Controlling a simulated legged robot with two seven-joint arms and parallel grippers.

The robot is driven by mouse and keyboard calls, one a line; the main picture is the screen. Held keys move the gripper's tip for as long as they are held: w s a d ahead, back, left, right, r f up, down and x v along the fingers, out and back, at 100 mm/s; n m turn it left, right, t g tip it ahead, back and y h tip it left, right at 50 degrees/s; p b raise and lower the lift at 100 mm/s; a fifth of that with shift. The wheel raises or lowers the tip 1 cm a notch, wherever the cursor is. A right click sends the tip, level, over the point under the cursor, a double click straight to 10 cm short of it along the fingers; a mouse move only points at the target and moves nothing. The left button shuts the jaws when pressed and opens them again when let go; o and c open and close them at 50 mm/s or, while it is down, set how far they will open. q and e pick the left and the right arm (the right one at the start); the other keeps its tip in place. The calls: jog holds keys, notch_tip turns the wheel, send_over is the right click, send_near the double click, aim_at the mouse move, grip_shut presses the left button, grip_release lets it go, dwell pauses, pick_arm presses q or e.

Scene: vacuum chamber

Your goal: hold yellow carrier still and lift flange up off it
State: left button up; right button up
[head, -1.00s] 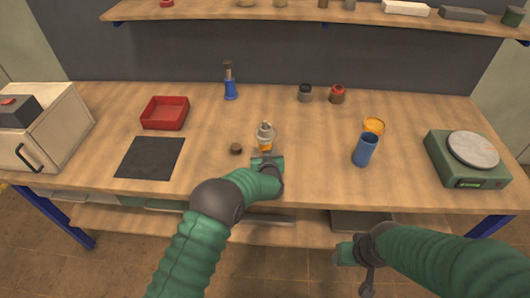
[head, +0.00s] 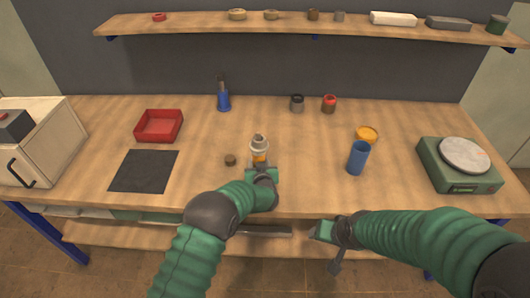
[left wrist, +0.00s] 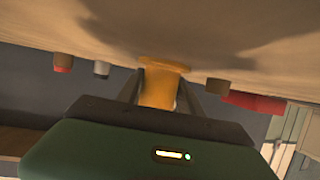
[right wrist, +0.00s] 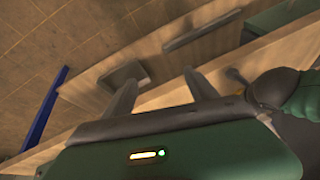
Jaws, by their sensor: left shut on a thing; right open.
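The yellow carrier (head: 259,159) stands upright near the front middle of the bench. A grey, metal-looking flange (head: 259,143) sits on top of it. My left gripper (head: 261,167) comes from the front edge and is shut on the carrier. In the left wrist view the yellow carrier (left wrist: 160,88) shows between the two fingers, its wide base against the bench; the flange is hidden there. My right gripper (head: 320,231) is in front of the bench, to the right of the carrier and apart from it. Its fingers (right wrist: 165,92) are open and empty in the right wrist view.
A small brown piece (head: 230,160) lies just left of the carrier. A dark mat (head: 144,171) and red tray (head: 158,126) are farther left. Bench between carrier and cup is clear.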

pick_arm(q)
jog(key=shift+f, duration=0.1)
pick_arm(e)
jog(key=w+a+m+t+y, duration=0.25)
jog(key=w+a+m, duration=0.3)
jog(key=w, duration=0.55)
pick_arm(q)
jog(key=shift+w, duration=0.1)
pick_arm(e)
jog(key=m+t+y, duration=0.2)
jog(key=m+t, duration=0.4)
jog(key=m, duration=1.6)
send_near(259, 143)
jog(key=w, duration=0.4)
jog(key=m, duration=0.1)
jog(key=shift+m+g+h, duration=0.25)
jog(key=shift+m, duration=0.1)
jog(key=x, duration=1.2)
jog(key=shift+s+a+f, duration=0.1)
jog(key=shift+s+a, duration=0.15)
jog(key=shift+a, duration=0.1)
